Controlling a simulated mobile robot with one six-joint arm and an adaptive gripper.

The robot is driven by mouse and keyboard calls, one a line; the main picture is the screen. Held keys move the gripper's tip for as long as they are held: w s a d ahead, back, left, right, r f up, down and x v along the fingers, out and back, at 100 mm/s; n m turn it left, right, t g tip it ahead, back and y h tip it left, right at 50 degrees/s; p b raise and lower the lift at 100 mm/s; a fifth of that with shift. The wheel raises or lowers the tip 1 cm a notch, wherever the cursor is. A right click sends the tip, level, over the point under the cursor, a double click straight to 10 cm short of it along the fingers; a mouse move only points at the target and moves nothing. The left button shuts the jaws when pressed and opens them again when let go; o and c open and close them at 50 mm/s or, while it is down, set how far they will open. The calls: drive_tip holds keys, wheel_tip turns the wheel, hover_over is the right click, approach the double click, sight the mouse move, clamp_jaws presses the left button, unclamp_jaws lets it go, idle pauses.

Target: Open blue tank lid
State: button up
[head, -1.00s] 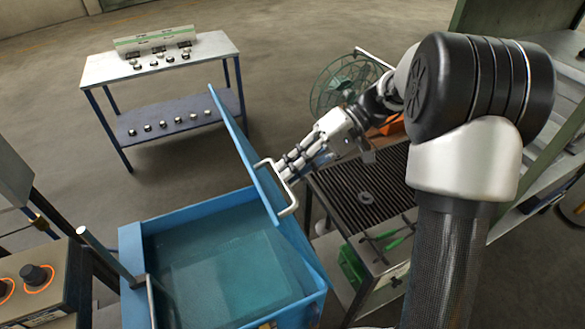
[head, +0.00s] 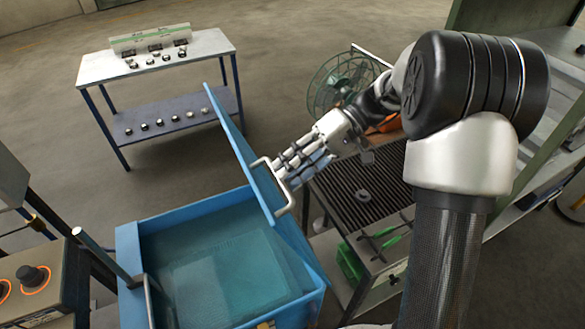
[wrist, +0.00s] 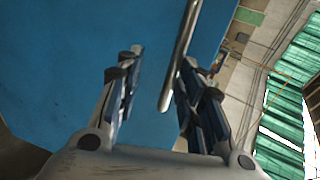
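The blue tank (head: 131,265) stands open at the lower centre of the head view, with greenish liquid inside. Its blue lid (head: 240,150) is raised steeply along the tank's right side. A pale metal handle (head: 287,206) sticks out from the lid. My gripper (head: 281,171) is at the handle's upper part, on the right of the lid. In the wrist view, my gripper (wrist: 160,75) has its fingers spread apart. The handle bar (wrist: 180,60) lies between them, nearer the right finger, with the lid (wrist: 60,70) behind. Contact with the handle cannot be told.
A grated table (head: 345,200) stands right of the tank, close under my arm. A green fan (head: 335,85) is behind it. A two-level table (head: 88,70) with small parts stands at back left. A control box (head: 60,285) is at lower left. Floor between is free.

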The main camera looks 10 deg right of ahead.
idle(0.3)
drive_tip(key=v, duration=1.2)
drive_tip(key=shift+c, duration=0.2)
